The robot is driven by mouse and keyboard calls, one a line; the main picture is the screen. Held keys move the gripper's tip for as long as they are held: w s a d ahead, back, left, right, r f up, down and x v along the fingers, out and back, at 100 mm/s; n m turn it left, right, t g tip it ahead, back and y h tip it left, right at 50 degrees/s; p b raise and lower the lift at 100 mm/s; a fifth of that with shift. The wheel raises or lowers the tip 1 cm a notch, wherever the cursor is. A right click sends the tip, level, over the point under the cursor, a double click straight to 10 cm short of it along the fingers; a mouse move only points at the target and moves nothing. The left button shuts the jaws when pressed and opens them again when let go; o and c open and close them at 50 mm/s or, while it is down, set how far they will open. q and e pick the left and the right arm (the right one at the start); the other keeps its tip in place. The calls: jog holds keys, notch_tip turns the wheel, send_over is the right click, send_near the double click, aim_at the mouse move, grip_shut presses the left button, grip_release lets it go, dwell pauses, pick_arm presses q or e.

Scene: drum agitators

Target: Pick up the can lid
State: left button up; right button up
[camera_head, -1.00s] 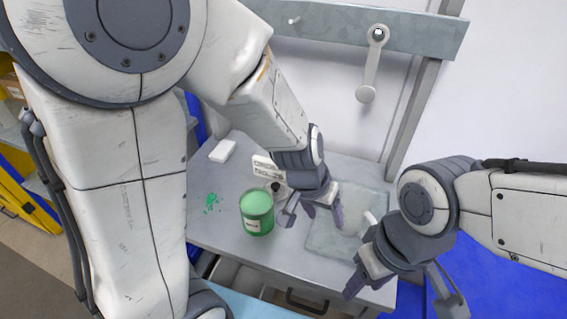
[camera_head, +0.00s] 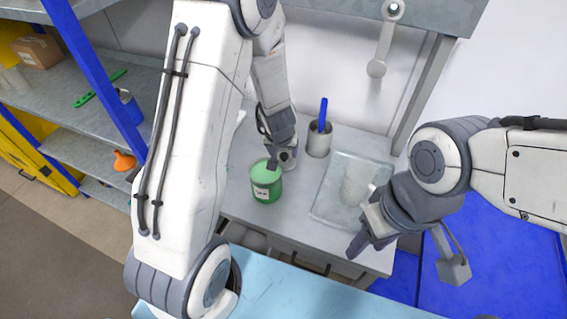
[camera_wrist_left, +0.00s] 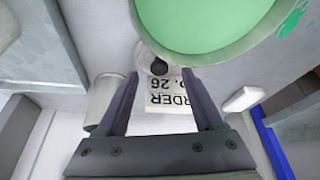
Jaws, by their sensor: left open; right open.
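A green can (camera_head: 266,184) with a pale green top surface stands on the grey table; it also shows large in the left wrist view (camera_wrist_left: 200,20). A small pale round piece with a dark knob (camera_wrist_left: 152,62), possibly the can lid, lies beside the can, partly over a printed card (camera_wrist_left: 167,97). My left gripper (camera_head: 271,152) is directly behind the can in the head view. My right gripper (camera_head: 408,256) is open and empty at the table's right front.
A metal cup with a blue handle (camera_head: 319,138) stands behind the can. A shallow tray (camera_head: 330,204) holds a whitish vessel (camera_head: 356,185) near my right gripper. A small white block (camera_wrist_left: 243,98) lies near the table edge. Shelves (camera_head: 75,75) stand at left.

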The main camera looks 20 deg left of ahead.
aim_at(284, 156)
pick_arm(q)
jog(key=b+x, duration=0.1)
jog(key=x, duration=0.3)
jog(key=shift+b, duration=0.3)
jog(key=shift+r, duration=0.1)
grip_shut()
jog(key=shift+r, duration=0.15)
